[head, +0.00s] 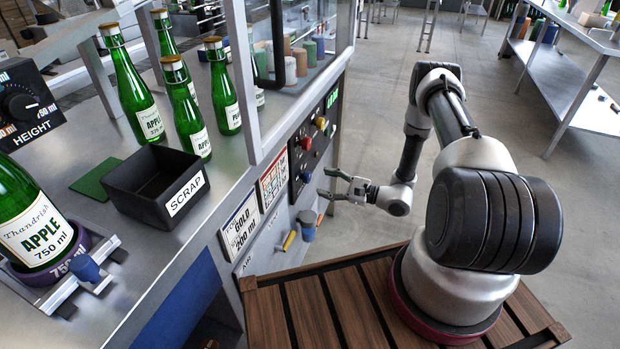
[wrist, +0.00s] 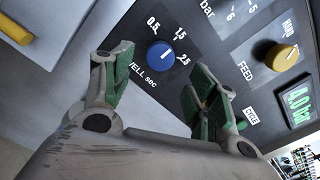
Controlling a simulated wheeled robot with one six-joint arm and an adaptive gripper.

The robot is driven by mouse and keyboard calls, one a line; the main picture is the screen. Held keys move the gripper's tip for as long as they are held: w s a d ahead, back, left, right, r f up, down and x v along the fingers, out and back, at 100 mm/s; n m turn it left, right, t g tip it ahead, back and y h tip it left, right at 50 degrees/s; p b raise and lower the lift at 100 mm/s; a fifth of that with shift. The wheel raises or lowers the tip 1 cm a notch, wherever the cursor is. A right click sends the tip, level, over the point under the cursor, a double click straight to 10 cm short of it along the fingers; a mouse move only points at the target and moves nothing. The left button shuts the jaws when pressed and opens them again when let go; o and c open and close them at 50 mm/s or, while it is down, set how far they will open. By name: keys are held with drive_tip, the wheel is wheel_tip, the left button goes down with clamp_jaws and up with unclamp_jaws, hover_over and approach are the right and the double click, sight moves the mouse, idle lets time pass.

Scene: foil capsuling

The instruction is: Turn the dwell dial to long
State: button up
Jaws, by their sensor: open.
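The dwell dial (wrist: 161,54) is a blue round knob on a dark panel, seen in the wrist view. Labels 0.5, 1.5 and 2.5 run around it, with "sec" lettering below. A small pale mark shows on the knob; I cannot tell exactly which label it points at. My gripper (wrist: 162,78) is open, with green-padded fingers on either side of the knob's lower area in the picture. I see no clear contact with the knob. In the head view my gripper (head: 328,184) is beside the machine's control panel, its fingers spread.
A yellow FEED knob (wrist: 281,57) and a green-lit display (wrist: 299,100) are right of the dial. In the head view, a scrap bin (head: 145,190) and green bottles (head: 133,90) stand on the bench. Open floor lies right of the panel.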

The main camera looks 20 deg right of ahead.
sight(310, 178)
drive_tip(key=x, duration=0.6)
drive_tip(key=c, duration=1.1)
